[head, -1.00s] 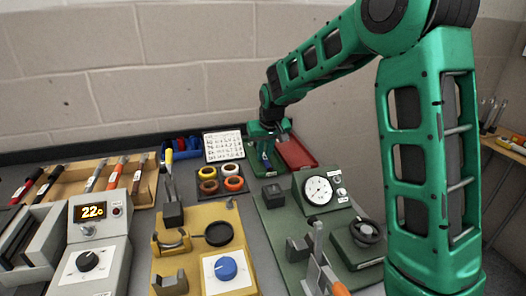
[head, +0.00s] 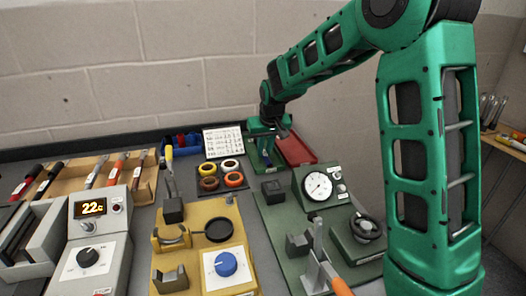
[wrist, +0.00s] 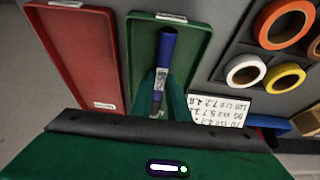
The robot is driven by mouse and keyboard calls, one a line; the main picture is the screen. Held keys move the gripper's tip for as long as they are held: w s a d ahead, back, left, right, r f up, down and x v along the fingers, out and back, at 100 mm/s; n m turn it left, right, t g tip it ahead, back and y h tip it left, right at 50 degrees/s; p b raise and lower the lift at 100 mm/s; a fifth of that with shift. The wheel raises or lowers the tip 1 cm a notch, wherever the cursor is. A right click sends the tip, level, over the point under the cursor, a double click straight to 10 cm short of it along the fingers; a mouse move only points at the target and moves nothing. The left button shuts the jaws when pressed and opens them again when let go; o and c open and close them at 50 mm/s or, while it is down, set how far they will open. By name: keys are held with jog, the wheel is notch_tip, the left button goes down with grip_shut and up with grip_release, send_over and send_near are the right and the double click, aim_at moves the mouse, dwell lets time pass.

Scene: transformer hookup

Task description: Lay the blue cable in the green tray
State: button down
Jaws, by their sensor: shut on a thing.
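The blue cable (wrist: 165,60) is a short, dark blue, rod-like piece with a white label. My gripper (wrist: 161,98) is shut on its lower part in the wrist view. The green tray (wrist: 195,50) lies beneath and around the cable, with a pale label on its far rim. The cable lines up with the tray's length; I cannot tell whether it touches the tray floor.
A red tray (wrist: 70,50) lies right beside the green one. Tape rolls (head: 208,170) in a dark holder and a white chart (head: 222,141) stand close on the other side. A green panel with a gauge (head: 318,186) lies in front.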

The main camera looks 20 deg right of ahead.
jog(key=shift+f, duration=0.2)
dwell(0.3)
jog(key=c, duration=1.6)
grip_release()
jog(key=shift+r, duration=3.5)
